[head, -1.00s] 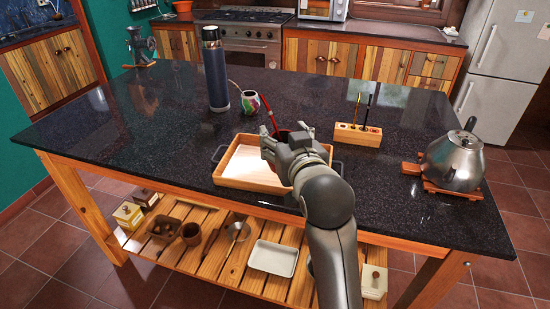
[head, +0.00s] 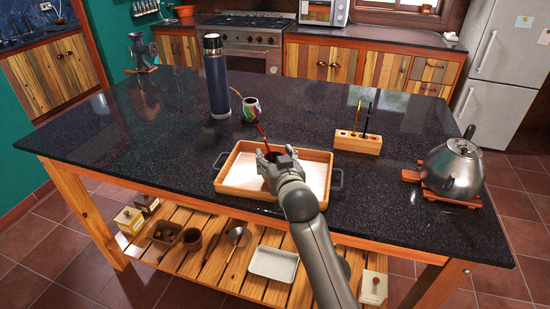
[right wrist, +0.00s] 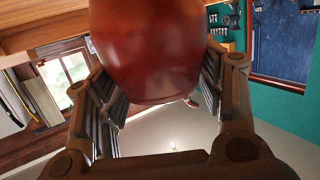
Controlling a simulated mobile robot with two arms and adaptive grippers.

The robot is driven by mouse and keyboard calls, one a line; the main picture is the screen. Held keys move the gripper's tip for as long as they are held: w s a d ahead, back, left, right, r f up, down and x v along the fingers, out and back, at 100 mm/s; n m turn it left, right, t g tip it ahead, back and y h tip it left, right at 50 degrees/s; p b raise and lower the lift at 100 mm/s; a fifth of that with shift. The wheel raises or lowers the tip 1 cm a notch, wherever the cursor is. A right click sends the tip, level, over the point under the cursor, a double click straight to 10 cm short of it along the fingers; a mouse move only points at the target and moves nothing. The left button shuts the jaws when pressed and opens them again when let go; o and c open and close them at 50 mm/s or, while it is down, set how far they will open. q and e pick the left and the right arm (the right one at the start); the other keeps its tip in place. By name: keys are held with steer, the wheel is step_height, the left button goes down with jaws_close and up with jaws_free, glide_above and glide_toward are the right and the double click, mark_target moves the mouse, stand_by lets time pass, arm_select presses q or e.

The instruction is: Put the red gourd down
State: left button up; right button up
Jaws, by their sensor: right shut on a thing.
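The red gourd (right wrist: 148,50) is glossy red-brown and fills the upper middle of the right wrist view, between the finger pads. In the head view my right gripper (head: 279,158) is shut on it, above the middle of the wooden tray (head: 235,187). There the gourd is mostly hidden by the fingers, with a red straw (head: 262,137) rising above it to the left. I cannot tell whether the gourd touches the tray floor. The tray has a pale bottom and dark handles on its sides. My left gripper is not in view.
A dark blue flask (head: 216,80) and a colourful gourd (head: 251,108) stand behind the tray. A wooden holder (head: 357,143) with upright straws is behind right. A steel kettle (head: 453,168) sits at the right.

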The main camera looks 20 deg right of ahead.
steer(key=shift+f, duration=0.15)
steer(key=shift+f, duration=0.15)
steer(key=o, duration=1.2)
steer(key=shift+c, duration=0.2)
steer(key=shift+s, duration=0.35)
steer(key=b+v, duration=0.1)
steer(key=v, duration=1)
steer(key=shift+s, duration=0.25)
